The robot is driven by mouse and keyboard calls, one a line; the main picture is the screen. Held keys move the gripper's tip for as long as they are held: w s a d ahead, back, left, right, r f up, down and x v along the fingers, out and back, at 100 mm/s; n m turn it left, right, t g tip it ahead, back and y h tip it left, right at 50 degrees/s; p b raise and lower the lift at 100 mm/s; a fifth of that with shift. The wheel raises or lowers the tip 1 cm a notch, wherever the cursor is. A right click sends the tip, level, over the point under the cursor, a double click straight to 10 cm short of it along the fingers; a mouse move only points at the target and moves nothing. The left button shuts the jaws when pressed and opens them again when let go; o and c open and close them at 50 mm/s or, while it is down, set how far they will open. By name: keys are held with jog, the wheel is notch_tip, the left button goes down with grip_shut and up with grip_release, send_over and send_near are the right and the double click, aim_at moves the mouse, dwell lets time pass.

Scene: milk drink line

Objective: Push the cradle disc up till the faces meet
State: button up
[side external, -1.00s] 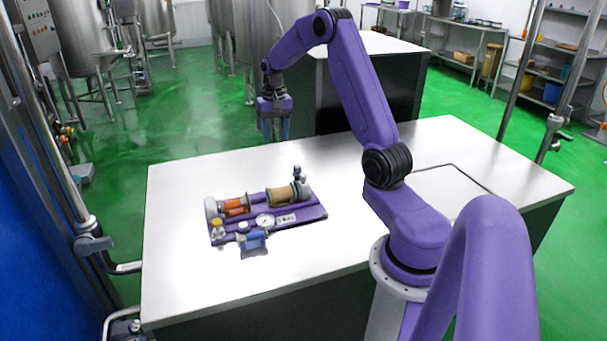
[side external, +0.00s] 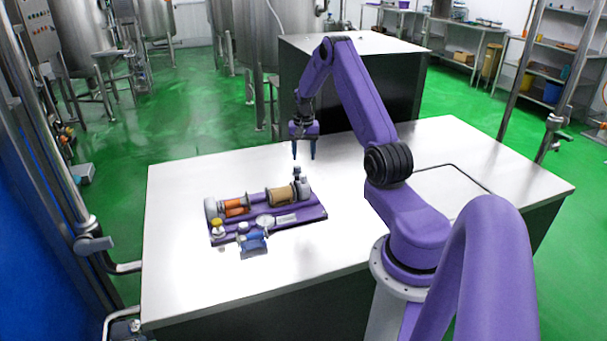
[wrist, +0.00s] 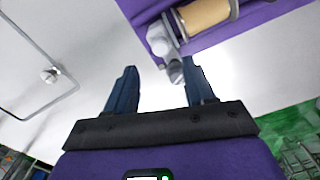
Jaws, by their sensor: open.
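A purple fixture base (side external: 300,226) lies on the white table. On it an orange cradle part (side external: 236,202) sits at the left, and a tan cylinder (side external: 280,196) with flanged ends at the right. A pale disc-like edge (side external: 250,200) shows between them; I cannot tell whether faces touch there. A grey end block (side external: 304,188) with a knob stands at the right end. My gripper (side external: 304,152) is open and empty, pointing down above and behind that end. In the wrist view, the tan cylinder (wrist: 205,12) and grey end block (wrist: 160,40) lie beyond my open fingers (wrist: 158,85).
A round gauge (side external: 264,222), a blue part (side external: 253,240) and a yellow-topped knob (side external: 217,224) sit along the fixture's front. The white table (side external: 190,280) is clear around it. A dark-sided counter (side external: 380,85) stands behind.

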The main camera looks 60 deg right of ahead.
aim_at(303, 175)
notch_tip(303, 175, down, 8)
jog(key=shift+f, duration=0.25)
